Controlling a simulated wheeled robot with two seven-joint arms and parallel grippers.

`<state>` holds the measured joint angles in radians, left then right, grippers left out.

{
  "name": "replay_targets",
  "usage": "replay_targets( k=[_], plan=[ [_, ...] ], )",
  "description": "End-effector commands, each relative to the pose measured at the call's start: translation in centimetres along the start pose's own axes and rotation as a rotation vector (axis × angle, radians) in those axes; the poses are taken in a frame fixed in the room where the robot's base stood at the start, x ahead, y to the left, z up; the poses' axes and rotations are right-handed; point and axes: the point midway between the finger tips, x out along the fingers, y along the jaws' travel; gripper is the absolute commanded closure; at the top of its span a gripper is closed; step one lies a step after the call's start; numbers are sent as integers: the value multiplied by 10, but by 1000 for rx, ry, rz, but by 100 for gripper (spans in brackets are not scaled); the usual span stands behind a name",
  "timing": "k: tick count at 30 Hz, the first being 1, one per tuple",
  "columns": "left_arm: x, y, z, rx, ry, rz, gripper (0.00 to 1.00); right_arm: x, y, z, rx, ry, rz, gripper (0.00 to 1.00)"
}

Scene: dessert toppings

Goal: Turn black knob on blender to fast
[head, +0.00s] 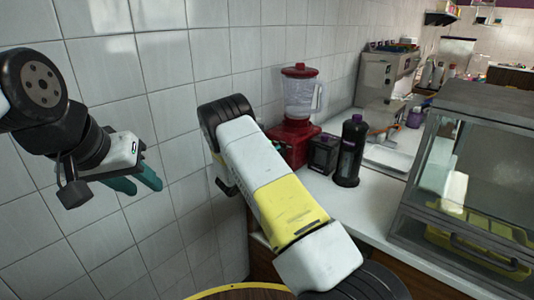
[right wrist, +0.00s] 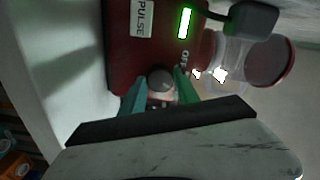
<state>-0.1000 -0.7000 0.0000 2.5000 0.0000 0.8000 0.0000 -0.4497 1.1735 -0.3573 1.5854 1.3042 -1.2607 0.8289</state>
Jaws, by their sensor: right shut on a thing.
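The blender stands on the counter by the tiled wall in the head view, with a red base (head: 290,143) and a clear jar (head: 300,97) under a red lid. The right wrist view shows the red base close up (right wrist: 150,40), with a PULSE label and a lit green light. The round dark knob (right wrist: 160,80) sits between the teal fingers of my right gripper (right wrist: 160,88), which is shut on it. Its pointer setting is not readable. In the head view my right arm hides this gripper and the knob. My left gripper (head: 141,182) is open and empty, left of the blender.
A dark grinder-like box (head: 323,154) and a black bottle (head: 349,150) stand just right of the blender. A glass display case (head: 470,185) fills the right of the counter. A grey machine (head: 384,80) stands farther back. The tiled wall is close on the left.

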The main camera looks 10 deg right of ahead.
Motion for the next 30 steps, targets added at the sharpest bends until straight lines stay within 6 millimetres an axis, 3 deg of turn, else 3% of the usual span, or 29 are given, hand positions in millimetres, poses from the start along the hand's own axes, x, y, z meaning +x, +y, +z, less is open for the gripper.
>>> replay_targets(
  k=[12, 30],
  plan=[
    [0, 0, 0, 0, 0, 0, 64, 0, 1, 0, 237, -1, 2, 100],
    [0, 0, 0, 0, 0, 0, 64, -1, 1, 1, 290, -2, 3, 100]
  ],
)
